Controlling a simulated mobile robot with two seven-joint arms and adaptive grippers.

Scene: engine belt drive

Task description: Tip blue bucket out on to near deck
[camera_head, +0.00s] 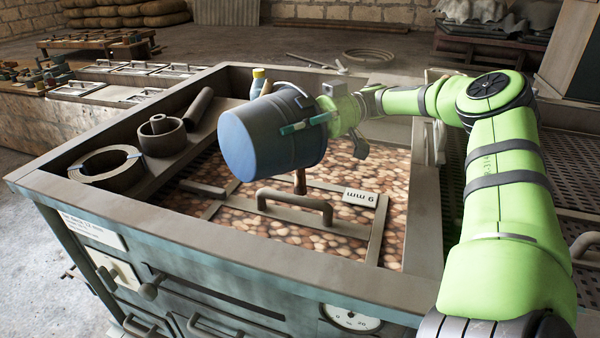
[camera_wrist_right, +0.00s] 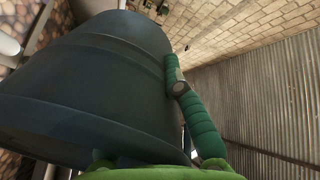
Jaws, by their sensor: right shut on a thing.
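The blue bucket (camera_head: 268,138) hangs in the air over the pebble-covered deck (camera_head: 350,236), tilted well over on its side. Its closed base faces left and towards me. Its mouth faces away, so its inside is hidden. My right gripper (camera_head: 335,112) is shut on the bucket at its right side; the fingertips are partly hidden. The deck has a grey frame, a bar handle (camera_head: 294,203) and a "6 mm" label. My left gripper is out of view.
A raised metal rim (camera_head: 230,262) surrounds the deck. A side shelf at left holds a ring (camera_head: 105,165), a short cylinder (camera_head: 161,138) and a tube (camera_head: 198,105). A gauge (camera_head: 352,317) is on the front.

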